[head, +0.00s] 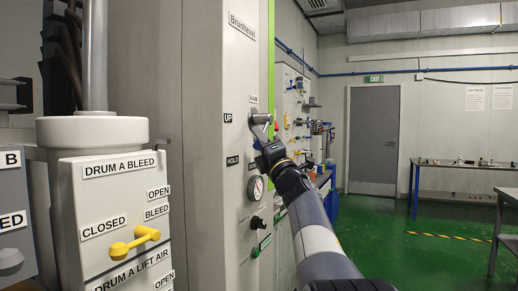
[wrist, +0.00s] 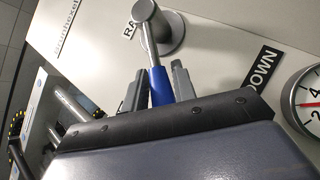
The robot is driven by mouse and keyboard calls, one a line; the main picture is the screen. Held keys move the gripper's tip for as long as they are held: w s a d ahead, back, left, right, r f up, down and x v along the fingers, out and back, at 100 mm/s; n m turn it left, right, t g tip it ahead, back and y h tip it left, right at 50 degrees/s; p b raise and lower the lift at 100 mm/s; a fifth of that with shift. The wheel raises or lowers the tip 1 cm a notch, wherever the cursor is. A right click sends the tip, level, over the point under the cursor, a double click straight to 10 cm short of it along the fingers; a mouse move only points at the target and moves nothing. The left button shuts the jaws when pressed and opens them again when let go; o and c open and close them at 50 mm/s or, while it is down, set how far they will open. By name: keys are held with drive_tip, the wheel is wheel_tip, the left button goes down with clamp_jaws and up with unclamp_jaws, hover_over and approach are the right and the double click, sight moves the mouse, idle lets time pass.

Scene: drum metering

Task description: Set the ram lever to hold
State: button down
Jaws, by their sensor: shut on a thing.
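The ram lever (head: 261,120) is on the pale panel, below a small RAM label (head: 253,99). In the wrist view the lever (wrist: 150,40) has a silver hub and shaft and a blue grip. My gripper (head: 265,149) is shut on the blue grip, with one jaw on each side (wrist: 159,77). In the head view my gripper hides the grip, and the lever points downward from its hub. The UP label (head: 228,117) and HOLD label (head: 233,160) are left of it. A DOWN label (wrist: 262,68) shows in the wrist view, right of the jaws.
A round gauge (head: 256,188) sits below the lever, close to my gripper; it also shows in the wrist view (wrist: 308,102). A black knob (head: 257,222) is lower down. A yellow bleed lever (head: 134,243) is on the white drum housing at left. Green floor (head: 400,255) is open at right.

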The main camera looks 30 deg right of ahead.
drive_tip(key=shift+w+d+f+n+y, duration=0.1)
drive_tip(key=shift+d+f+n+y, duration=0.05)
drive_tip(key=shift+n+y, duration=0.3)
drive_tip(key=c, duration=1.1)
unclamp_jaws()
drive_tip(key=shift+c, duration=0.2)
drive_tip(key=b+v, duration=0.3)
drive_tip(key=v, duration=0.8)
drive_tip(key=shift+w, duration=0.2)
drive_tip(key=p+x, duration=0.2)
drive_tip(key=x, duration=0.9)
drive_tip(key=shift+s+p, duration=0.15)
drive_tip(key=shift+p, duration=0.15)
drive_tip(key=shift+s+h, duration=0.1)
drive_tip(key=shift+h, duration=0.15)
